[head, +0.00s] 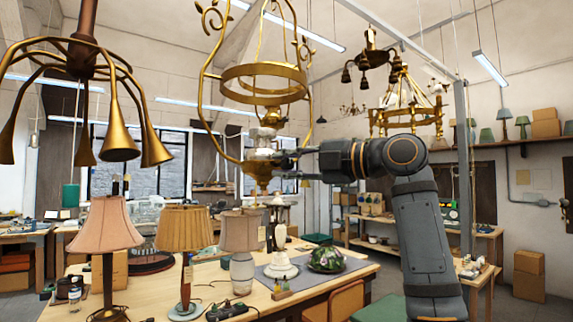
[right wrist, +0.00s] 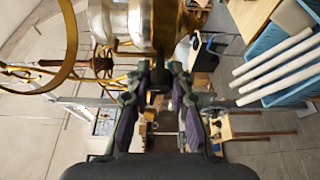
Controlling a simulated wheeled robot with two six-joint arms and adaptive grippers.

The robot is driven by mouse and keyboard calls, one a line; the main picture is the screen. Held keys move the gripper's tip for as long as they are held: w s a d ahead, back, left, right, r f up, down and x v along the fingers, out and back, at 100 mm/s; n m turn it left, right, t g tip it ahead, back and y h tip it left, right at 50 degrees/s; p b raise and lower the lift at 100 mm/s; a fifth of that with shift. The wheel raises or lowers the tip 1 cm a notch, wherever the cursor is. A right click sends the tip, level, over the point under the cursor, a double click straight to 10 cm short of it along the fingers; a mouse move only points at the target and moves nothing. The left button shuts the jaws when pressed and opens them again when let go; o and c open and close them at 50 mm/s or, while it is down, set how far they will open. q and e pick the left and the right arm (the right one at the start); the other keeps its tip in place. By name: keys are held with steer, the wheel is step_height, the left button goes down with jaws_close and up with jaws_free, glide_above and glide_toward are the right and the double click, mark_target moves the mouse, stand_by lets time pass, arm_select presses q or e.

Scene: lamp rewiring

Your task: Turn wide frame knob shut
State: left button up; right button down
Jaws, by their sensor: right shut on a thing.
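A wide brass lamp frame (head: 264,85) hangs in the middle of the head view, with a broad ring, curled side arms and a silvery and brass burner body (head: 263,142) low inside it. My right gripper (head: 281,157) reaches in from the right at the burner's height. In the right wrist view, its fingers (right wrist: 160,74) are closed around a small dark knob (right wrist: 157,82) sticking out below the shiny metal body (right wrist: 122,18). The knob is largely covered by the fingers, and its turn angle cannot be read. My left gripper is not in view.
Shaded table lamps (head: 106,226) stand on the workbench (head: 335,279) below, beside a green patterned glass shade (head: 327,258). A brass multi-arm fixture (head: 120,140) hangs at the left. Other chandeliers (head: 405,105) hang behind my right arm. A grey post (head: 463,170) stands at the right.

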steer(key=c, duration=1.2)
jaws_free()
steer(key=shift+o, duration=0.2)
steer(key=v, duration=1.2)
steer(key=shift+a, duration=0.1)
steer(key=shift+f, duration=0.1)
